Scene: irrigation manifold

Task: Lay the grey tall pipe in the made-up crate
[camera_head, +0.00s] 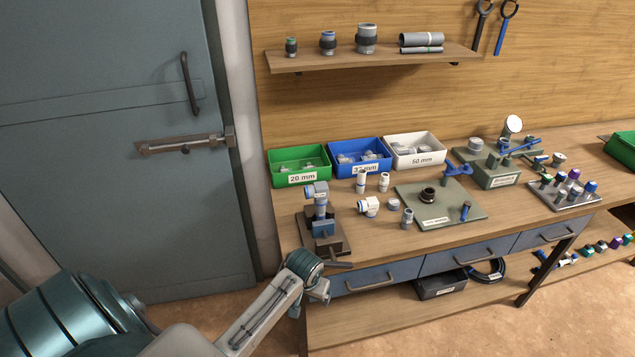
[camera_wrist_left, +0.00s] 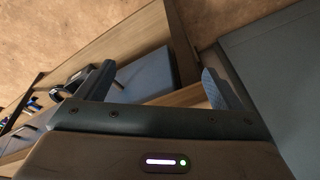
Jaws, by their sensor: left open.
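My left gripper (camera_head: 318,292) is open and empty, low in front of the bench's left front corner. In the left wrist view its two fingers (camera_wrist_left: 157,86) stand wide apart, with the bench's edge and a blue drawer front beyond them. I cannot tell for sure which piece is the grey tall pipe. A grey pipe piece with a blue collar (camera_head: 320,197) stands upright in a clamp at the bench's left end. Grey pipe lengths (camera_head: 421,40) lie on the wall shelf. No crate is clearly marked as made-up; a green crate (camera_head: 622,148) is cut off at the right edge.
Green (camera_head: 300,181), blue (camera_head: 360,171) and white (camera_head: 416,162) bins of fittings line the bench's back. Loose white fittings stand before them, beside a grey-green board (camera_head: 425,215). A metal door (camera_head: 110,200) is at left. Floor before the bench is clear.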

